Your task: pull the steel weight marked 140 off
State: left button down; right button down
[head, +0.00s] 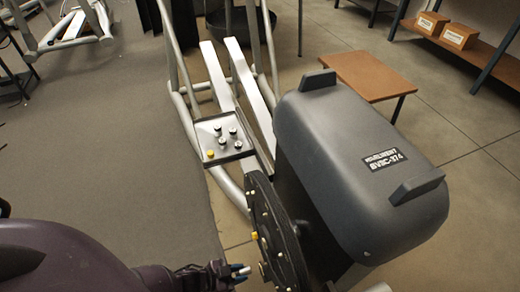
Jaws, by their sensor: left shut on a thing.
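A dark flywheel disc (281,245) stands upright at the side of the grey machine housing, with small pale and yellow studs along its rim. I take this piece for the steel weight, but no 140 marking is readable. I cannot tell whether it still touches the disc. My right gripper is not in view.
A tray (210,157) with several small dark pieces and a yellow one sits on the machine's frame. A brown low table (367,75) and shelved boxes (458,36) stand behind. Open floor lies left.

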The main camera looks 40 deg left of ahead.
pick_arm(q)
jog(key=s+a, duration=0.3)
jog(key=s, duration=0.2)
jog(key=shift+s+a, duration=0.2)
jog(key=shift+s, duration=0.15)
dwell(0.3)
